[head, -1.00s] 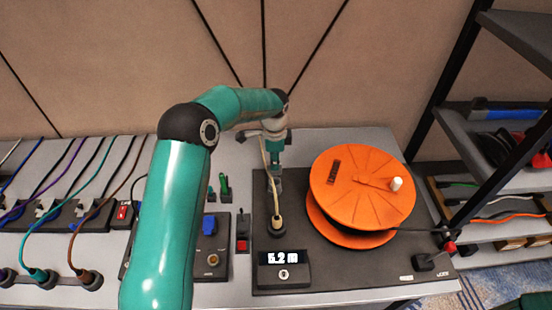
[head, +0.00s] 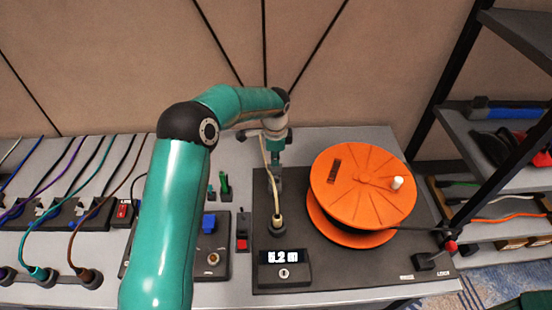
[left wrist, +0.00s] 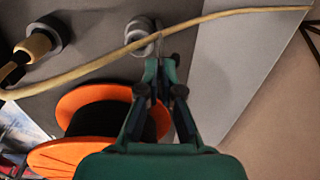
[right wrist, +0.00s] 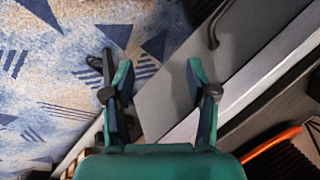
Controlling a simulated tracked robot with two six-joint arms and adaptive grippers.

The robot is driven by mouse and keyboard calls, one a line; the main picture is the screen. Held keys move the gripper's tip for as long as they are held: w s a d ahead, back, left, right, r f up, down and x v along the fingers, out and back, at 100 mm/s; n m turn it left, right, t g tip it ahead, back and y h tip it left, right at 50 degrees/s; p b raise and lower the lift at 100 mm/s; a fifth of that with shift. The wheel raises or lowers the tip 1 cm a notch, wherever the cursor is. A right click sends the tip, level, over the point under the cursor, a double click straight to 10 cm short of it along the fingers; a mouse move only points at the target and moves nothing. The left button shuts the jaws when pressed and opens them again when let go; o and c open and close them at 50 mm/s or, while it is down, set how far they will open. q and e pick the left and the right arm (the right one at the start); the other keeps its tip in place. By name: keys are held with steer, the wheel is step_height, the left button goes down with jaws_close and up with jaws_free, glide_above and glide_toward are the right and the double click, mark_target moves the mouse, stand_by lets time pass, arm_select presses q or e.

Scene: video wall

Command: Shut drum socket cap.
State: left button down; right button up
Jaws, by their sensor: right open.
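The orange cable drum (head: 362,187) stands on a dark base plate (head: 345,270); its edge also shows in the left wrist view (left wrist: 93,97). A small round grey fitting (left wrist: 140,27), possibly the drum socket with its cap, lies just beyond my left fingertips. A thin piece beside it reaches towards the tips. My left gripper (left wrist: 161,66) has its fingers close together; whether they pinch the piece is unclear. In the head view my left gripper (head: 275,178) is low over the plate, left of the drum, hiding the fitting. My right gripper (right wrist: 157,70) is open and empty.
A beige cable runs to a plug (head: 277,222) in the plate, behind a display (head: 284,270) whose reading is blurred. The cable crosses close to my left fingertips. Sockets with coloured cables (head: 60,213) line the left; a shelf rack (head: 490,120) stands right.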

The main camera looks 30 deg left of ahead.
arm_select(q)
steer(key=s+t+y+b, duration=0.1)
steer(key=t+b, duration=0.1)
steer(key=b, duration=0.6)
steer(key=s+d+f+t+y+b, duration=0.1)
steer(key=t+b, duration=0.1)
steer(key=b, duration=0.6)
steer(key=s+d+f+t+y+b, duration=0.1)
steer(key=b, duration=0.6)
steer(key=shift+s+d+t+b, duration=0.15)
steer(key=shift+s+t+b, duration=0.1)
steer(key=shift+t+b, duration=0.15)
steer(key=shift+s+y+b, duration=0.15)
steer(key=shift+y+b, duration=0.15)
steer(key=shift+b, duration=0.4)
steer(key=shift+r, duration=0.1)
steer(key=c, duration=1.4)
jaws_free()
steer(key=shift+o, duration=0.2)
steer(key=v, duration=1.2)
